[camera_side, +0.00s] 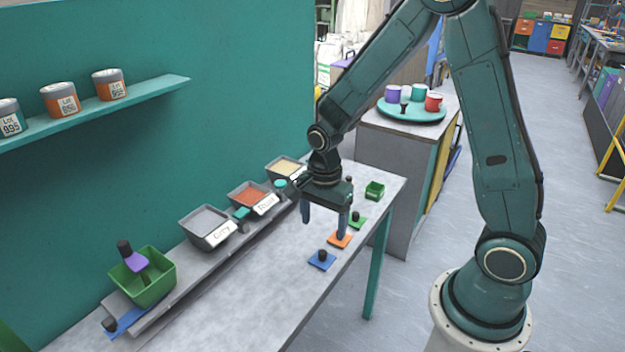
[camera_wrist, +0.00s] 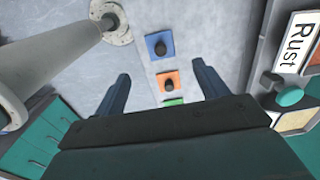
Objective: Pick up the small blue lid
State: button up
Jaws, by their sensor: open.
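The small blue lid (camera_side: 321,261), a flat square with a dark knob, lies on the grey bench near its front edge. It also shows in the wrist view (camera_wrist: 159,45), beyond my fingertips. My gripper (camera_side: 324,228) is open and empty, fingers pointing down, above the bench and behind the blue lid in the side view. In the wrist view my gripper (camera_wrist: 162,71) has an orange lid (camera_wrist: 168,83) showing between its fingers. No finger appears to touch the blue lid.
The orange lid (camera_side: 339,239) and a green lid (camera_side: 357,222) lie in line with the blue one. A larger blue lid (camera_side: 125,323) lies far left by a green bin (camera_side: 152,287). Grey powder trays (camera_side: 207,226) stand along the wall.

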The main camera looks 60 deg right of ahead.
send_over(323, 251)
jog(key=shift+a+f, duration=0.15)
jog(key=shift+f, duration=2.25)
jog(key=shift+f, duration=0.15)
jog(key=shift+f, duration=2.45)
jog(key=c, duration=1)
jog(key=shift+c, duration=0.2)
jog(key=shift+r, duration=0.1)
notch_tip(323, 251, up, 20)
